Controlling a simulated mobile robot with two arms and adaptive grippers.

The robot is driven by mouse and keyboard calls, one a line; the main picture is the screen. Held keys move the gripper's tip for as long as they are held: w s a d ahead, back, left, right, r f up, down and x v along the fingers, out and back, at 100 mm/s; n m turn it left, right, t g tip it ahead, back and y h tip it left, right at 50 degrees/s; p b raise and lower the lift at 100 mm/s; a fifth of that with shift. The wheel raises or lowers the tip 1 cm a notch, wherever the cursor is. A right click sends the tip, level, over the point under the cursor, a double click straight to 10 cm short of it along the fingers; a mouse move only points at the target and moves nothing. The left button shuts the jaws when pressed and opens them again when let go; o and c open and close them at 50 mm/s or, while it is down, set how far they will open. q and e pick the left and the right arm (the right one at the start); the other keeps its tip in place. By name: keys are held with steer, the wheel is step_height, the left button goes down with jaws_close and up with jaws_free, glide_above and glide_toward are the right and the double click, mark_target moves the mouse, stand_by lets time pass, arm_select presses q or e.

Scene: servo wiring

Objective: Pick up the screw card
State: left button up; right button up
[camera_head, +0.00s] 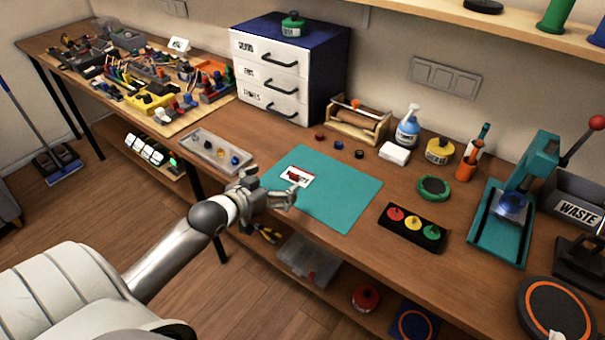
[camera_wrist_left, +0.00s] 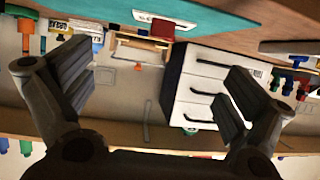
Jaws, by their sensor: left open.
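The screw card (camera_head: 296,176) is a small white card with a red patch, lying on the teal mat (camera_head: 341,207) on the workbench. In the left wrist view the card (camera_wrist_left: 165,22) shows near the top, beyond and between the fingers. My left gripper (camera_head: 290,191) is by the mat's left edge, just in front of the card. In the left wrist view my left gripper (camera_wrist_left: 158,95) is open, with nothing between its fingers. In the head view I cannot tell whether it touches the mat. My right gripper is not in view.
A grey tray (camera_head: 191,146) with small knobs lies left of the mat. A black panel with red, yellow and green buttons (camera_head: 413,227) lies right of it. A drawer cabinet (camera_head: 273,76) stands behind. A teal press (camera_head: 501,226) is far right. The mat's right part is clear.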

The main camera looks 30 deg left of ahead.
mark_target(293, 175)
arm_select(q)
steer(key=shift+f+p+x, duration=0.2)
steer(key=shift+p+x, duration=0.05)
steer(key=shift+x, duration=1.9)
steer(key=shift+f+p+x, duration=0.15)
steer(key=shift+p+x, duration=0.1)
steer(key=shift+x, duration=1.85)
steer(key=shift+s, duration=0.15)
steer(key=shift+c, duration=0.4)
steer(key=c, duration=0.8)
